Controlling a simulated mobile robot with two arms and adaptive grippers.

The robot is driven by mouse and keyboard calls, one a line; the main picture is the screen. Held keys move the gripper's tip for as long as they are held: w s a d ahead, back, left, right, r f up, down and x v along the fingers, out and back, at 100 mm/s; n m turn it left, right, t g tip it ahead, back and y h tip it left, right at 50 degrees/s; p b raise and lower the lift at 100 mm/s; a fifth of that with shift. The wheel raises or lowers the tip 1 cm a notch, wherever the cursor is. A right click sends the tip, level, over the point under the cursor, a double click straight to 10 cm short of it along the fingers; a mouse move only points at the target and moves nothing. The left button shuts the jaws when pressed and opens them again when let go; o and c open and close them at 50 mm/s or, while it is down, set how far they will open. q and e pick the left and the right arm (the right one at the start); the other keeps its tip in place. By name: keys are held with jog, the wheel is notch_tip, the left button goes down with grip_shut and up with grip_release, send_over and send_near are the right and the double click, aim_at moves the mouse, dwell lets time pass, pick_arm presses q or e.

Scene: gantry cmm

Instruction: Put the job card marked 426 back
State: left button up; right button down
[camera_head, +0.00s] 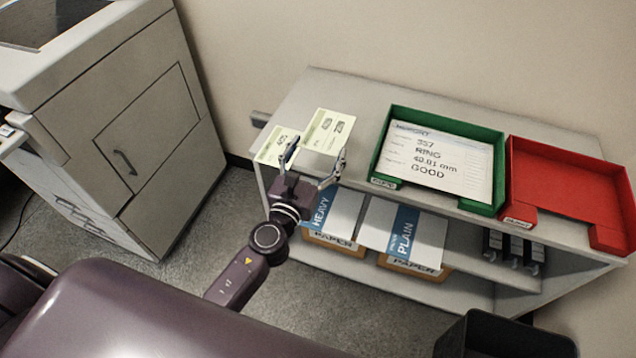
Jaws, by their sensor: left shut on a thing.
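Two pale green-and-white job cards are at the left end of the shelf unit's top. The left card (274,146) is partly covered by a finger of my left gripper; its number looks like 42-something, but the last digit is unclear. The larger right card (328,128) extends beyond the fingertips, and its print is too small to read surely. My left gripper (315,157) is at the cards' near edges, its fingers spread around a job card that seems to be the right one. Whether this card touches the top is unclear. My right gripper is not in view.
A green tray (383,181) holding a white report sheet (436,163) and an empty red tray (566,188) stand right of the cards. Paper packs (403,232) lie on the shelf below. A grey cabinet machine (150,130) stands left, with floor between.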

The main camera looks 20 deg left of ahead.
aim_at(317, 175)
pick_arm(q)
notch_tip(317, 175, down, 9)
jog(key=b, duration=0.6)
jog(key=shift+f, duration=0.15)
jog(key=shift+f+b, duration=0.65)
jog(key=shift+b, duration=0.05)
jog(key=shift+r, duration=0.1)
jog(key=o, duration=0.7)
jog(key=shift+o, duration=0.2)
